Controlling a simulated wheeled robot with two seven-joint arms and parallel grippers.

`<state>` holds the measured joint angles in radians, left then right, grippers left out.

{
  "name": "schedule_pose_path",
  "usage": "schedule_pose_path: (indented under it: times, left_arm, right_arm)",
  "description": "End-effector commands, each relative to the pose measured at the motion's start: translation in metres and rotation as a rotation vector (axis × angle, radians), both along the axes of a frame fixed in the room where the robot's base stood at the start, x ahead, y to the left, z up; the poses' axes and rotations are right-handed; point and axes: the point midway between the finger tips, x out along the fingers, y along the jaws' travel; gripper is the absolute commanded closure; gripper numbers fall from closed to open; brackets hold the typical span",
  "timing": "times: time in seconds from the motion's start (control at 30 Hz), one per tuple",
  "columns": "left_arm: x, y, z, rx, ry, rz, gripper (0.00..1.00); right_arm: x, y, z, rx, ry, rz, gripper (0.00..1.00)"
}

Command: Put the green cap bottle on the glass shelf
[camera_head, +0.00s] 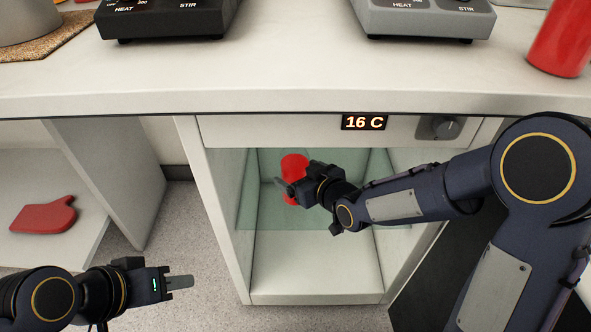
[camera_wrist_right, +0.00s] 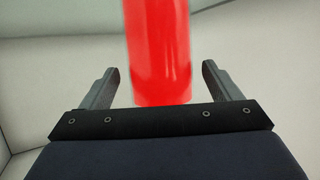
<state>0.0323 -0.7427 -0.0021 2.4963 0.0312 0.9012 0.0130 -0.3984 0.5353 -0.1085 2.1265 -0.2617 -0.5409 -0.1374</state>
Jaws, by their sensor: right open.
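A red bottle (camera_head: 293,164) is inside the open cabinet, at the glass shelf (camera_head: 256,216); its cap is not visible, so I cannot tell the cap's colour. My right gripper (camera_head: 285,190) reaches into the cabinet at the bottle and hides part of it. In the right wrist view the red bottle (camera_wrist_right: 158,55) is between the two open fingers of the gripper (camera_wrist_right: 158,85), with a gap on each side. I cannot tell whether its base touches the glass. My left gripper (camera_head: 180,282) is at the lower left, away from the cabinet, its fingers seen edge-on.
The cabinet has side walls, a white floor (camera_head: 315,275) and a top panel with a 16 C display (camera_head: 364,122) and a knob. Above is a counter (camera_head: 290,75) with two heat-stir plates and a red container (camera_head: 562,40). A red mitt (camera_head: 44,214) lies on a left shelf.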

Motion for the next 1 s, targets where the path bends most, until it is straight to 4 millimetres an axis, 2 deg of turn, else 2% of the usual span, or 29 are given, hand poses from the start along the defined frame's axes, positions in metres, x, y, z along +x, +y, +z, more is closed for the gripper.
schedule_pose_path:
  times: [0.1, 0.4, 0.6, 0.8, 0.87, 0.97, 1.0]
  left_arm:
    - [0.000, 0.000, 0.012, 0.000, 0.000, 0.000, 0.64]
    - [0.000, 0.000, 0.027, 0.000, 0.000, 0.000, 0.64]
    - [0.000, 0.000, 0.029, 0.000, 0.000, 0.000, 0.64]
    - [0.000, 0.000, 0.029, 0.000, 0.000, 0.000, 0.64]
    - [0.000, 0.000, 0.029, 0.000, 0.000, 0.000, 0.64]
    - [0.000, 0.000, 0.029, 0.000, 0.000, 0.000, 0.64]
    - [0.000, 0.000, 0.029, 0.000, 0.000, 0.000, 0.64]
  right_arm:
    - [-0.021, -0.015, 0.015, 0.001, 0.001, -0.002, 0.16]
    - [-0.064, -0.043, 0.035, 0.000, 0.000, -0.001, 0.16]
    - [-0.075, -0.050, 0.038, -0.001, -0.001, 0.000, 0.16]
    - [-0.076, -0.055, 0.040, -0.002, 0.008, -0.011, 0.16]
    - [-0.077, -0.065, 0.043, -0.004, 0.030, -0.039, 0.16]
    - [-0.087, -0.097, 0.051, -0.008, 0.111, -0.123, 0.16]
    - [-0.094, -0.114, 0.055, -0.006, 0.159, -0.168, 0.16]
